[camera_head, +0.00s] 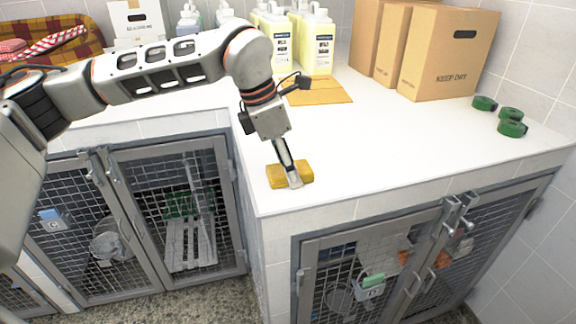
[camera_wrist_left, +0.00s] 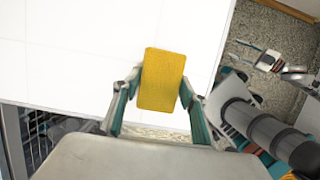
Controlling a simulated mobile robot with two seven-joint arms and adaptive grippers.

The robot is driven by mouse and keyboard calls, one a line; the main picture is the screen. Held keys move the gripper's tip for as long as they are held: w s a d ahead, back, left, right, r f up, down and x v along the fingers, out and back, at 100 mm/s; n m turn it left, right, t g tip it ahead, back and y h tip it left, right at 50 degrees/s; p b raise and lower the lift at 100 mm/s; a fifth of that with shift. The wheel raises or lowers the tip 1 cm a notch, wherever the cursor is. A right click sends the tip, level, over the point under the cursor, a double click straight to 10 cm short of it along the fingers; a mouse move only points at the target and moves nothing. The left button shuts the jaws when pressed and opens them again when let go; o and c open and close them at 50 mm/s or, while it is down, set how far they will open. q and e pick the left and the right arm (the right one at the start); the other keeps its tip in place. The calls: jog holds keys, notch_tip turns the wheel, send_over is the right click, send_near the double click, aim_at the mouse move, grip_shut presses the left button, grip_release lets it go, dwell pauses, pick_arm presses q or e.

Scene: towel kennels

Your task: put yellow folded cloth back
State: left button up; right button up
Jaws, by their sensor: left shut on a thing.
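The yellow folded cloth (camera_head: 277,178) is a small thick block near the front corner of the white counter. My left gripper (camera_head: 294,182) reaches down onto it from above and is shut on it. In the left wrist view the cloth (camera_wrist_left: 162,80) sits between the two fingers of the left gripper (camera_wrist_left: 160,92), over the white counter surface. I cannot tell whether its underside touches the counter. A flat yellow-tan mat (camera_head: 325,94) lies farther back on the counter, partly behind my arm. My right gripper is outside the head view; parts of my own body show at the right of the left wrist view.
White bottles with yellow contents (camera_head: 317,45) stand behind the mat. Cardboard boxes (camera_head: 447,55) stand at the back right, with green tape rolls (camera_head: 512,128) at the right end. The counter (camera_head: 400,135) is clear between them and the cloth. Mesh kennel doors (camera_head: 180,205) are below.

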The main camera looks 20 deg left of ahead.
pick_arm(q)
jog(key=shift+f, duration=0.15)
jog(key=o, duration=1.1)
jog(key=shift+c, duration=0.2)
jog(key=v, duration=1.2)
jog(key=shift+p, duration=0.35)
